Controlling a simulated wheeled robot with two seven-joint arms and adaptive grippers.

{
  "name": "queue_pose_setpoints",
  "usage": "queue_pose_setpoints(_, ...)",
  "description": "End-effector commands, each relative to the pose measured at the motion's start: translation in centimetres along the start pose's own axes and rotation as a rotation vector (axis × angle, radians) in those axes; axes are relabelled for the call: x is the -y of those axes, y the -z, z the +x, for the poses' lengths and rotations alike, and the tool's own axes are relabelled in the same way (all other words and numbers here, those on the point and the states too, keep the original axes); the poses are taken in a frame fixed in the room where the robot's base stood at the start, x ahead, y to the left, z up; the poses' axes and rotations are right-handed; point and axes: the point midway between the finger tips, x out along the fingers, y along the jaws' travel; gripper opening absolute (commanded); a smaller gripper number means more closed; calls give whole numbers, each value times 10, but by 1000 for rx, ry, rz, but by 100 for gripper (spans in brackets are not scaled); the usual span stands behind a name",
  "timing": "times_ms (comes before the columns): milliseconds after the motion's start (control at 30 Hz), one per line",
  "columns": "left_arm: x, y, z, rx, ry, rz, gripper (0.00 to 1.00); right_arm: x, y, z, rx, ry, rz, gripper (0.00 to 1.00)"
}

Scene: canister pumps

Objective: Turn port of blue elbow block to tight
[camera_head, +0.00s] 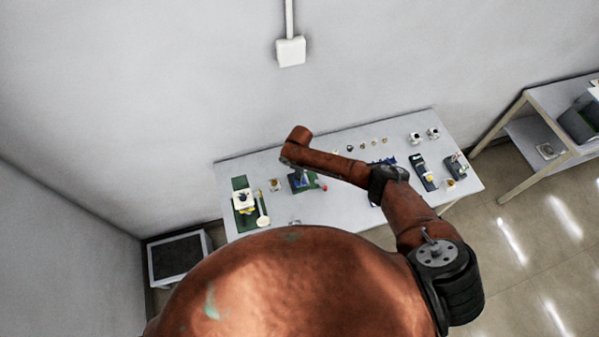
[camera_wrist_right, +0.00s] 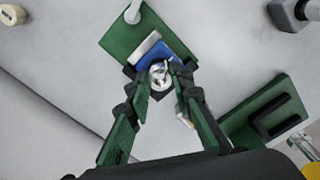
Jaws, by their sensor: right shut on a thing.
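The blue elbow block (camera_wrist_right: 176,49) sits on a green plate (camera_wrist_right: 122,38) in the right wrist view. Its round silver port (camera_wrist_right: 159,72) faces the camera, between the green fingertips of my right gripper (camera_wrist_right: 160,83). The gripper is shut on the port, and the fingers partly cover its sides. In the head view the blue block (camera_head: 297,181) is small, below the end of my right arm, which hides much of the gripper. My left gripper is in neither view.
A green base with a white part (camera_head: 243,201) stands at the table's left end. Blue and dark devices (camera_head: 425,174) stand at the right. Several small fittings line the back of the table (camera_head: 232,168). Another green plate (camera_wrist_right: 238,126) lies close to the right finger in the wrist view.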

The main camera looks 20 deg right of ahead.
Motion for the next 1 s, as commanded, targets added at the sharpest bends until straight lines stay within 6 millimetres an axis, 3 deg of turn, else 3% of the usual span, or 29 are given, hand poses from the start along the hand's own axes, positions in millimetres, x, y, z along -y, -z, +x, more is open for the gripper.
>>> queue_pose_setpoints(400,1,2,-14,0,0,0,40,0,0,-1,0,2,237,0)
queue_pose_setpoints(1000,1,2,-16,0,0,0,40,0,0,0,-1,0,287,0)
